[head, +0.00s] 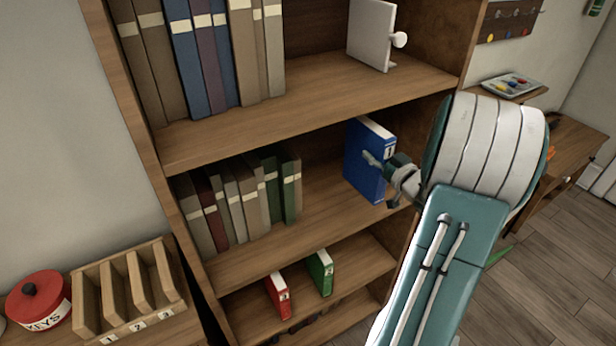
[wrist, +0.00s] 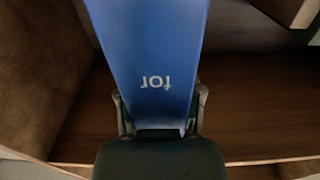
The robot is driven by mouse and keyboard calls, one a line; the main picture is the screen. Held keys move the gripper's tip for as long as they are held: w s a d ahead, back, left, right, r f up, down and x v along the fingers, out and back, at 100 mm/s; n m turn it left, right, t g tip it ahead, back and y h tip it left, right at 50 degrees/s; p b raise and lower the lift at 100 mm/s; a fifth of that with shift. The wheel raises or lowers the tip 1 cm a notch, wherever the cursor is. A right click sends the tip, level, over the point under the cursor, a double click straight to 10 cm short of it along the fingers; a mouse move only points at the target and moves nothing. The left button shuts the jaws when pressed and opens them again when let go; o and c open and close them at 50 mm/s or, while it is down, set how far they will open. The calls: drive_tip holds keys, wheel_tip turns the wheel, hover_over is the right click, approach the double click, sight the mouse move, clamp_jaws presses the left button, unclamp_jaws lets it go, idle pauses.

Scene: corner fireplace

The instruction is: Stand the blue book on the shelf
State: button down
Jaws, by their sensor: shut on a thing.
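The blue book (head: 365,160) is upright at the right end of the middle shelf (head: 325,200), with a white label marked 1 on its spine. My gripper (head: 385,168) is shut on the book near its spine side. In the wrist view the blue book (wrist: 150,60) fills the middle, with one finger of my gripper (wrist: 160,115) on each side of it. I cannot tell whether the book's bottom edge touches the shelf board.
A row of books (head: 240,200) stands at the left of the middle shelf, with bare board between. A white bookend (head: 372,35) stands on the shelf above. The shelf's right side panel is close to my arm.

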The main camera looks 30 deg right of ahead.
drive_tip(key=w+a, duration=1)
drive_tip(key=w, duration=0.1)
wheel_tip(320, 180, down, 7)
drive_tip(key=w, duration=0.1)
drive_tip(key=shift+a, duration=0.25)
drive_tip(key=shift+c, duration=2.2)
unclamp_jaws()
